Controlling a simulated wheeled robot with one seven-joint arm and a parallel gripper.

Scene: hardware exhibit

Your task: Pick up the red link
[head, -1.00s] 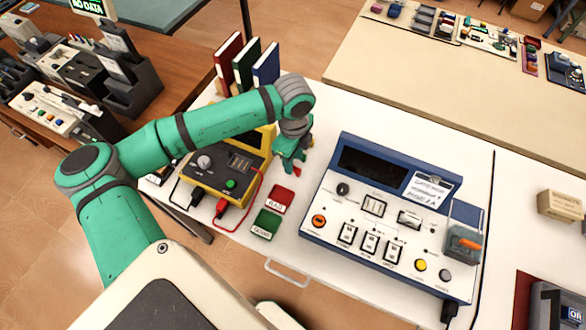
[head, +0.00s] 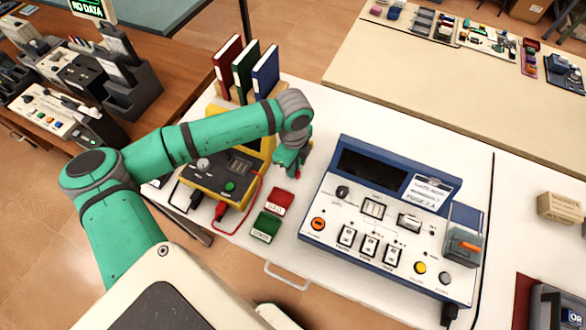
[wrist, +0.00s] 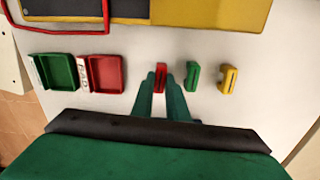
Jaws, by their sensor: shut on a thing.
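The red link (wrist: 160,77) is a small red piece in the wrist view, standing on the white table between the tips of my gripper (wrist: 161,82). My gripper is shut on it. In the head view my gripper (head: 290,167) points down beside the yellow device, and the red link is mostly hidden there. A green link (wrist: 192,76) and a yellow link (wrist: 227,80) lie in a row to the right of the red one.
A red tray (head: 280,201) and a green tray (head: 265,227) lie left of the blue-and-white console (head: 390,220). The yellow tester (head: 225,175) with a red cable stands close to my gripper. Binders (head: 265,70) stand behind.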

